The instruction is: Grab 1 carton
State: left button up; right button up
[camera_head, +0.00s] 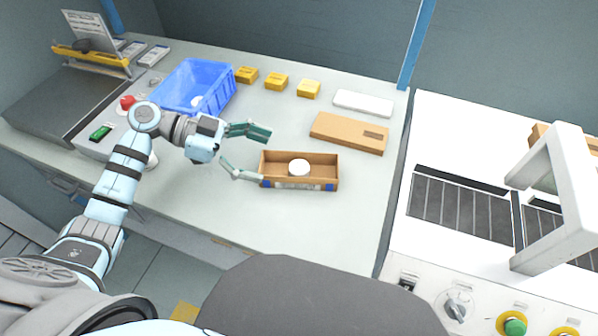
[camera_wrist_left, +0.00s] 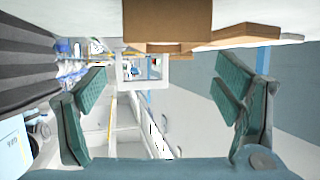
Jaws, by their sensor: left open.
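An open brown carton (camera_head: 312,183) sits on the grey bench, with a round white item (camera_head: 299,167) inside. My left gripper (camera_head: 262,157) is open at the carton's left end, one finger towards its back side and the other towards its front left corner. I cannot tell if the fingers touch it. In the left wrist view, the carton (camera_wrist_left: 167,22) shows at the top between the spread, empty fingers of my left gripper (camera_wrist_left: 165,78). My right gripper is not in view.
A flat brown cardboard piece (camera_head: 345,131) and a white slab (camera_head: 362,103) lie behind the carton. Several yellow boxes (camera_head: 276,81) and a blue bin (camera_head: 214,73) stand farther back. A white machine (camera_head: 465,150) borders the bench at right. The bench in front is clear.

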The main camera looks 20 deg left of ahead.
aim_at(304, 167)
pick_arm(q)
jog(key=x, duration=0.2)
jog(key=b+x, duration=0.1)
jog(key=x, duration=0.5)
jog(key=shift+w+a+f, duration=0.15)
jog(key=shift+w+f, duration=0.05)
jog(key=shift+w, duration=0.15)
jog(key=shift+a, duration=0.1)
jog(key=c, duration=1.3)
